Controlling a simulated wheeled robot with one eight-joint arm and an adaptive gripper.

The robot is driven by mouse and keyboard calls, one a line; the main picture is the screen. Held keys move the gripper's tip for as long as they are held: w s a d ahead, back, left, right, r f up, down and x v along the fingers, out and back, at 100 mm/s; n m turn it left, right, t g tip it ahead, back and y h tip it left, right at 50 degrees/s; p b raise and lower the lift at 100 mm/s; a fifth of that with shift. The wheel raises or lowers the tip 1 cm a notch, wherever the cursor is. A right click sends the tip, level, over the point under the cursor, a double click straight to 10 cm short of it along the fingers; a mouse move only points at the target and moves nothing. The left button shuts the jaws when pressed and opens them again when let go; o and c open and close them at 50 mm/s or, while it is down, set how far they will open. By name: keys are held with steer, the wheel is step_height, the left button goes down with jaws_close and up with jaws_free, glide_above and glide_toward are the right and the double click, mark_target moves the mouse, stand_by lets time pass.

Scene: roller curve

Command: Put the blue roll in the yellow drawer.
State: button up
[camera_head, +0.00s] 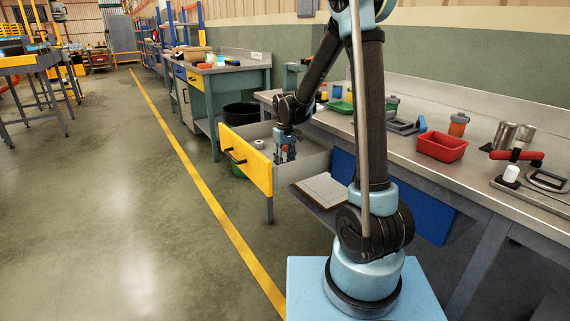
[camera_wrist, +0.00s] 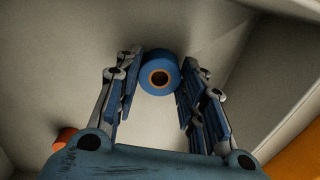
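The yellow drawer (camera_head: 246,163) is pulled out from the workbench, with a yellow front, a dark handle and pale grey insides. My gripper (camera_head: 286,152) reaches down into it from above, near its back side. In the wrist view the blue roll (camera_wrist: 159,75), with a brown core and dark hole seen end-on, is between the fingertips of my gripper (camera_wrist: 160,80). The finger pads appear to touch it on both sides. The pale drawer floor is behind it; whether the roll rests on it I cannot tell. The head view does not show the roll clearly.
A white roll (camera_head: 259,144) shows inside the drawer, and an orange thing (camera_wrist: 66,138) at the lower left of the wrist view. The drawer walls stand close around my gripper. A red bin (camera_head: 441,147) is on the workbench.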

steer(key=shift+o, duration=1.1)
steer(key=shift+r, duration=0.1)
step_height(320, 180, up, 11)
steer(key=s+d+r+m, duration=0.2)
steer(key=s+d+r, duration=0.1)
steer(key=s+d, duration=0.55)
steer(key=s+d+f+m, duration=0.1)
steer(key=s+d+f, duration=0.2)
steer(key=s, duration=0.4)
steer(key=s+d+f+m+t, duration=0.1)
steer(key=s+d+f+m, duration=0.1)
steer(key=s+d, duration=0.3)
steer(key=s+d+f+m+t, duration=0.1)
steer(key=s+d+f, duration=0.4)
steer(key=s, duration=0.6)
steer(key=shift+s+m, duration=0.25)
steer(key=shift+m, duration=0.05)
steer(key=shift+w, duration=0.1)
